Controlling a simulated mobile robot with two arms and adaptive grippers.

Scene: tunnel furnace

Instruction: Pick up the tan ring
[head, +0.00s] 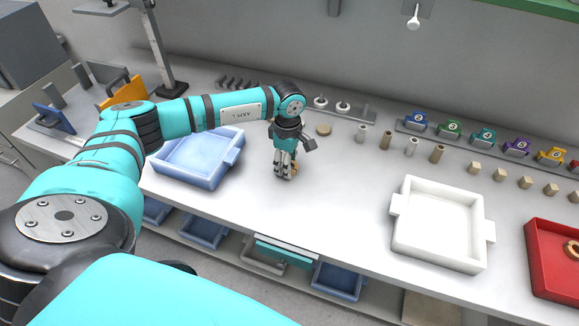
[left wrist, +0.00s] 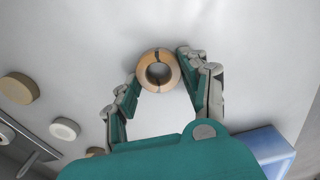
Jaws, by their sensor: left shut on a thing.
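The tan ring (left wrist: 142,69) shows in the left wrist view between the fingertips of my left gripper (left wrist: 156,82), with a dark split line across its band. In the head view my left gripper (head: 285,174) points down at the table, right of the light blue tray, and is shut on the ring. Only a small tan part of the ring (head: 294,167) shows there, beside the fingers, which hide the rest. I cannot tell whether it touches the tabletop. My right gripper is not in view.
The light blue tray (head: 208,180) lies left of my gripper, a white tray (head: 480,252) to the right, and a red tray (head: 541,262) with a ring-like part at far right. A tan disc (head: 323,130) and several small cylinders stand behind. The table between gripper and white tray is clear.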

